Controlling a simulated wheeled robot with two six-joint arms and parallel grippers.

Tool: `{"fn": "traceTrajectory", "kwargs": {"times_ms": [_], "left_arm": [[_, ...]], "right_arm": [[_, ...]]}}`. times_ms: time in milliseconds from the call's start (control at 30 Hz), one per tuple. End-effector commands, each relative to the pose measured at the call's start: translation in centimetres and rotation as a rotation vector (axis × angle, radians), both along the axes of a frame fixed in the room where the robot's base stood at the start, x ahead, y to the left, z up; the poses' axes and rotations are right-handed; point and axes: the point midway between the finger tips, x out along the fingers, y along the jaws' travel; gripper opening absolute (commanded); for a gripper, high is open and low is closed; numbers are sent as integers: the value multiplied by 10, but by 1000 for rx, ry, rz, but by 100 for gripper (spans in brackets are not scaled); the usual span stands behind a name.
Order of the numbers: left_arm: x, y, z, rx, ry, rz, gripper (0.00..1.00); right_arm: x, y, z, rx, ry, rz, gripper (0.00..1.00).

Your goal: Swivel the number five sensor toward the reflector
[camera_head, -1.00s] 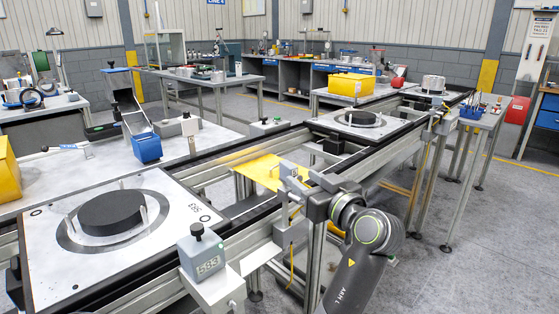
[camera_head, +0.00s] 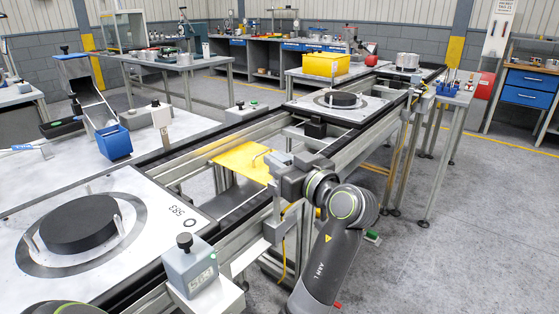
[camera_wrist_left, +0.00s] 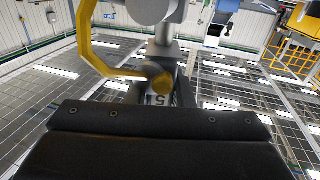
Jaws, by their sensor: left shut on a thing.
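My left gripper (camera_head: 286,180), on the arm marked "ARM L", is at the conveyor's near rail, shut on a small grey sensor head (camera_head: 280,160). In the left wrist view, the dark gripper (camera_wrist_left: 160,145) fills the bottom. Just beyond it is a grey part with a label reading "5" (camera_wrist_left: 155,99), partly covered by a round yellow-brown knob (camera_wrist_left: 161,84). A thick yellow cable (camera_wrist_left: 90,45) curves on the left. The gripper hides much of the sensor, so its facing is unclear. I cannot pick out the reflector for certain. My right gripper is not in view.
A pallet marked 583 (camera_head: 160,205) with a black disc lies at the near left. A grey box with a knob (camera_head: 190,265) stands on the near rail. A farther pallet (camera_head: 372,110) also carries a black disc. Grey floor on the right is open.

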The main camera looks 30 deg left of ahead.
Motion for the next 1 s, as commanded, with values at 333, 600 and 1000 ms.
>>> {"fn": "traceTrajectory", "kwargs": {"times_ms": [333, 600, 1000], "left_arm": [[2, 0, -1, 1, 3, 60, 0], [4, 0, -1, 3, 1, 223, 0], [3, 0, 0, 2, 0, 247, 23]], "right_arm": [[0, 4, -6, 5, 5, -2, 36], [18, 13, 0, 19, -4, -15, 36], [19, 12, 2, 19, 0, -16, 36]]}}
